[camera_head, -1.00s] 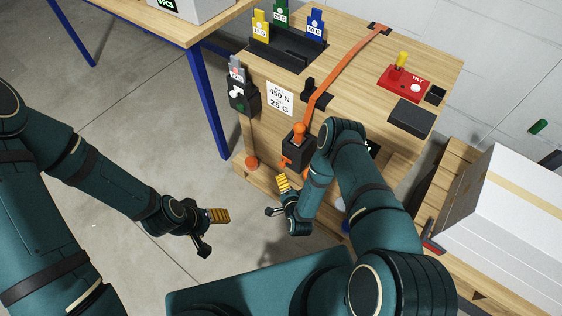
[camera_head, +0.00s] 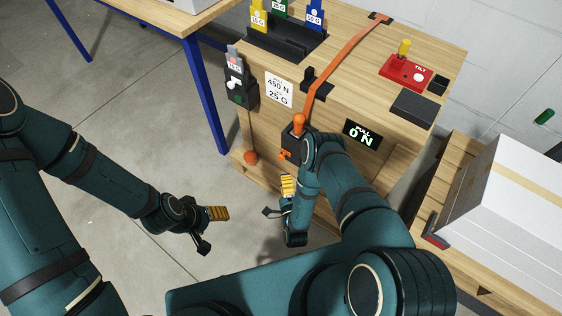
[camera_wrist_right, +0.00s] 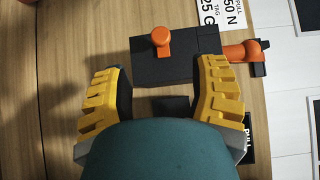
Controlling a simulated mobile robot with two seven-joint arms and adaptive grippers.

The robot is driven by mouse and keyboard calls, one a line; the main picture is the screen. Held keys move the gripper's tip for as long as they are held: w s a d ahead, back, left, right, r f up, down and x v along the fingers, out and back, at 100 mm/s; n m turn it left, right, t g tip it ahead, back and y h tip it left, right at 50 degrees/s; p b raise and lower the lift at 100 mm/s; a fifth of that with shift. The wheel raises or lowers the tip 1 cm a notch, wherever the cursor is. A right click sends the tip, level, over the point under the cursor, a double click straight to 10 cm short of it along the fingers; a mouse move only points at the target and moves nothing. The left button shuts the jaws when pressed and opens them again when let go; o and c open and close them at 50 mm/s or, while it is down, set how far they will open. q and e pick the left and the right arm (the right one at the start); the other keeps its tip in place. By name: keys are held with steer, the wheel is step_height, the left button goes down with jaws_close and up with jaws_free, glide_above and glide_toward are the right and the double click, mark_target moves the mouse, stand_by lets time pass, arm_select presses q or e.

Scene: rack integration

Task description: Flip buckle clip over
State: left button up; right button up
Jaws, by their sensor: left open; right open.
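A black buckle block with an upright orange knob (camera_head: 299,120) sits on the front of the wooden crate, below the end of an orange strap (camera_head: 345,62). In the right wrist view the black block (camera_wrist_right: 165,66) lies just beyond my fingertips, with an orange knob (camera_wrist_right: 161,37) on it and an orange piece (camera_wrist_right: 245,50) at its right. I cannot tell which part is the clip. My right gripper (camera_head: 279,200) is open and empty, below the block; its yellow-padded fingers also show in the wrist view (camera_wrist_right: 160,76). My left gripper (camera_head: 211,230) is open and empty, left of it over the floor.
The crate front carries a white 450 N / 25 G label (camera_head: 279,89), a black switch box (camera_head: 238,88) and a PULL 0 N display (camera_head: 361,133). A red tilt unit (camera_head: 405,73) is on top. A white box (camera_head: 510,210) stands right. The floor at left is free.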

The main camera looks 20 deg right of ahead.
mark_target(281, 160)
steer(key=w, duration=0.3)
steer(key=w+d+b, duration=0.1)
steer(key=w, duration=0.3)
steer(key=w+b, duration=0.1)
steer(key=w, duration=0.2)
steer(key=shift+w+d, duration=0.15)
steer(key=shift+w, duration=0.2)
steer(key=shift+o, duration=0.2)
steer(key=shift+r, duration=0.1)
